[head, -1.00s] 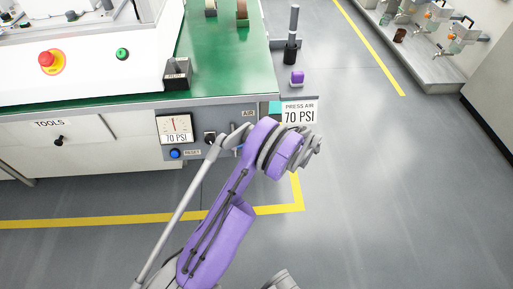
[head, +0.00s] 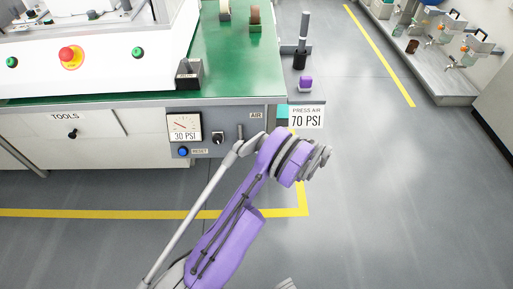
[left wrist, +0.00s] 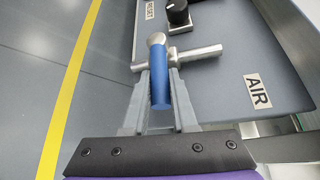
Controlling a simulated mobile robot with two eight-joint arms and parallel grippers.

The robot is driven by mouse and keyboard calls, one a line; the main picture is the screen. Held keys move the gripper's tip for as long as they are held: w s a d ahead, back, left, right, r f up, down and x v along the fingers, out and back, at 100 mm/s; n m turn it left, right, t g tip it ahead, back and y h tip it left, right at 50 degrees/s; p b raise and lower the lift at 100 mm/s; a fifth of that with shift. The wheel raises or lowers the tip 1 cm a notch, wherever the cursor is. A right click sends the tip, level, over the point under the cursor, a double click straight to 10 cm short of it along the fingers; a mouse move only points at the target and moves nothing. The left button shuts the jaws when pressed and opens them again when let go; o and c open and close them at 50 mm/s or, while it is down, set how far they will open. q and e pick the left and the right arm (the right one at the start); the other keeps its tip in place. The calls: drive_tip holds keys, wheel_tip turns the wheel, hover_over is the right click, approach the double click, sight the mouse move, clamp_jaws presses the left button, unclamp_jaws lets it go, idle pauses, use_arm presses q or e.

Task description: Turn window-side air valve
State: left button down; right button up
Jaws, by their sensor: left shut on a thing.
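The air valve shows in the left wrist view as a blue lever handle (left wrist: 160,92) on a metal pipe (left wrist: 200,53), beside the AIR label (left wrist: 258,90). The lever lies across the pipe. My left gripper (left wrist: 160,78) is shut on the blue lever, one finger on each side. In the head view the upright pipe (head: 240,132) shows under the AIR label, but my purple arm hides the lever and fingers. The pressure gauge (head: 184,126) reads 30 PSI; the sign (head: 307,117) says PRESS AIR 70 PSI. My right gripper is out of view.
A black knob (head: 218,137) and a blue RESET button (head: 183,152) sit left of the valve on the grey panel. The green bench top (head: 240,60) is above. Open floor (head: 370,180) lies to the right, with a yellow line.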

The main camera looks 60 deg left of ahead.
use_arm(q)
drive_tip(key=c, duration=0.7)
unclamp_jaws()
drive_tip(key=p+v, duration=0.2)
drive_tip(key=v, duration=0.8)
drive_tip(key=shift+w+d, duration=0.25)
drive_tip(key=shift+w, duration=0.05)
drive_tip(key=shift+r, duration=0.15)
